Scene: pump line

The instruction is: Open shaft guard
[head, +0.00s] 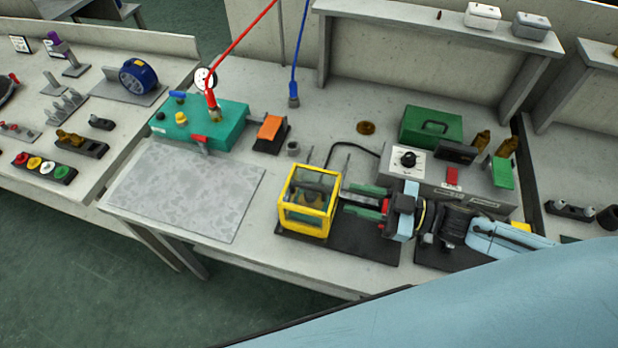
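The shaft guard (309,202) is a yellow-framed box with see-through panels. It sits upright and closed over a brownish part on a dark base plate (345,246) near the bench's front edge. My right gripper (347,201) comes in from the right, with its fingers pointing left at the guard's right side. The fingers look spread with a gap between them, and nothing shows held. I cannot tell whether the fingertips touch the guard frame. My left gripper is not in view.
Behind my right gripper stand a grey control box with a black knob (408,159) and a green case (432,127). A teal box (200,122) with a red hose, an orange pedal (270,128) and a bare speckled mat (187,189) lie left of the guard.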

